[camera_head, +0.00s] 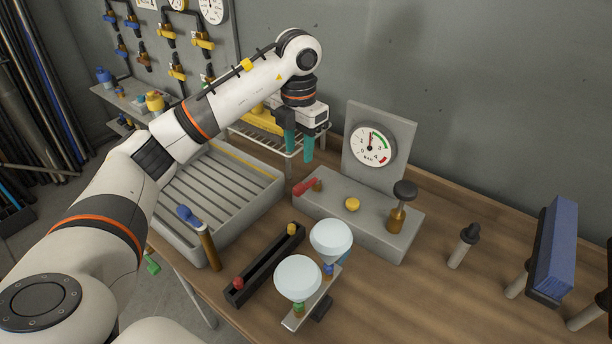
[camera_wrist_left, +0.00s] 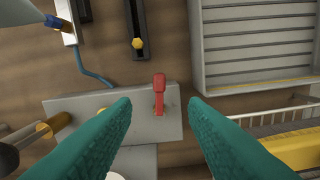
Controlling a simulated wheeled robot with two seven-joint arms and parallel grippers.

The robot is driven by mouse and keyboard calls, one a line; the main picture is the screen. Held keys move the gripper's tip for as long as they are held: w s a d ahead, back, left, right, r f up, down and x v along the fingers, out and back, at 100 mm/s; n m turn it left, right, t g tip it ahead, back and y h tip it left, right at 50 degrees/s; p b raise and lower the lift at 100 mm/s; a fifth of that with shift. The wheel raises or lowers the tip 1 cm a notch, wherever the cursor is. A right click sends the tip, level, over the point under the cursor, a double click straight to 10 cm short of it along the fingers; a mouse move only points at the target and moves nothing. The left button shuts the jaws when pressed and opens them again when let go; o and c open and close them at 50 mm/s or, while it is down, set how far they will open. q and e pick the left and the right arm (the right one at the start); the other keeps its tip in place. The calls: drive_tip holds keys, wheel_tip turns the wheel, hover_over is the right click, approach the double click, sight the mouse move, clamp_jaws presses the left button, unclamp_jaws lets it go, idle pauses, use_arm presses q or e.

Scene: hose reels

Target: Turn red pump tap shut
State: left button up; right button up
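The red pump tap (camera_head: 307,186) sits at the left end of the grey pump block (camera_head: 370,236) in the head view, its red lever pointing to the left. It also shows in the left wrist view (camera_wrist_left: 159,92), between the two fingers and beyond their tips. My left gripper (camera_head: 299,156) has green fingers, is open and empty, and hangs above and behind the tap without touching it. A pressure gauge (camera_head: 372,146) stands on a grey panel behind the block, its needle near the top. My right gripper is not in view.
A slatted grey tray (camera_head: 262,202) lies left of the block. A yellow knob (camera_head: 352,204) and a black-topped plunger (camera_head: 404,191) stand on the block. Two pale funnels (camera_head: 331,238) and a dark rail (camera_head: 262,270) are in front. A blue box (camera_head: 556,246) is at the right.

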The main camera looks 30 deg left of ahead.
sight(299, 186)
use_arm(q)
wheel_tip(299, 186, down, 9)
drive_tip(key=shift+s+f+p, duration=0.1)
drive_tip(key=shift+s+p, duration=0.05)
drive_tip(key=shift+p, duration=0.8)
drive_tip(key=shift+f, duration=0.75)
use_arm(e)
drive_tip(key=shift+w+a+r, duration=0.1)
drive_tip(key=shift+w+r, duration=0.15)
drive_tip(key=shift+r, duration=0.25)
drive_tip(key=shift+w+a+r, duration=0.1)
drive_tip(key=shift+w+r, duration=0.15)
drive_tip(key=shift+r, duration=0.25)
use_arm(q)
drive_tip(key=shift+c, duration=0.6)
clamp_jaws()
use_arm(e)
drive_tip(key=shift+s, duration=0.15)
